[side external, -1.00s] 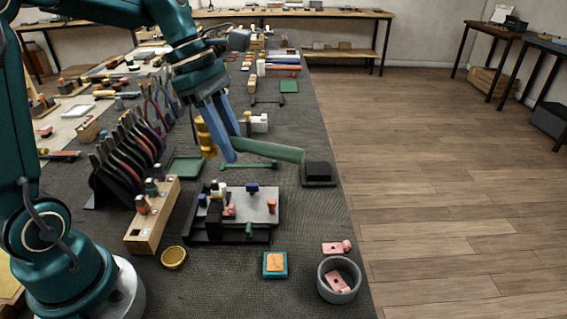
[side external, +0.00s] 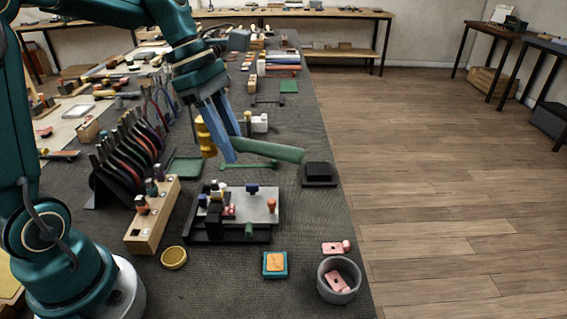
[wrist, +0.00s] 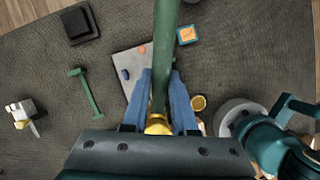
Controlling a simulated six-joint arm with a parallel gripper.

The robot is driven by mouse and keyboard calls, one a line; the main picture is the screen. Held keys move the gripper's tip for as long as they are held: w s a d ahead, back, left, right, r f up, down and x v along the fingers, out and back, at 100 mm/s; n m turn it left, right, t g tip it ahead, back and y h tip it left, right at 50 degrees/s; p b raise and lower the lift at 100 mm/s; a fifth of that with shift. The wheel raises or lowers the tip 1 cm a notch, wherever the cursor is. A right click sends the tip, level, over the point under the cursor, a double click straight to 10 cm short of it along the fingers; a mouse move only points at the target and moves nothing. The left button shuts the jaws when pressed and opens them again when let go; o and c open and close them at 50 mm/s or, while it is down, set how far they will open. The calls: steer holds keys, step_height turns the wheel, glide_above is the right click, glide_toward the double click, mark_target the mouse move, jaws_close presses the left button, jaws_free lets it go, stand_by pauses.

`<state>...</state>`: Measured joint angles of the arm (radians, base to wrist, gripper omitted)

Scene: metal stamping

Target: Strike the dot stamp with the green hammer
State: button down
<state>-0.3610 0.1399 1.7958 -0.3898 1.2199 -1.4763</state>
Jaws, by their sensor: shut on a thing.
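My gripper (side external: 232,158) has blue fingers and is shut on the green hammer (side external: 270,150), above the mat. The hammer's green handle points right in the side view, and its yellow head (side external: 206,138) is left of the fingers. In the wrist view the handle (wrist: 166,50) runs up from between the fingers (wrist: 159,100), with the yellow head (wrist: 158,124) near the palm. A grey metal plate (side external: 262,196) on a dark base lies in front of and below the gripper, with several small coloured pieces on it. Which piece is the dot stamp, I cannot tell.
A wooden block (side external: 160,208) holds several stamps. A tool rack (side external: 120,160) stands left. A yellow dish (side external: 174,257), a blue-edged pad (side external: 275,264) and a grey cup (side external: 339,262) stand in front.

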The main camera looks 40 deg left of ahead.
steer(key=shift+r, duration=2)
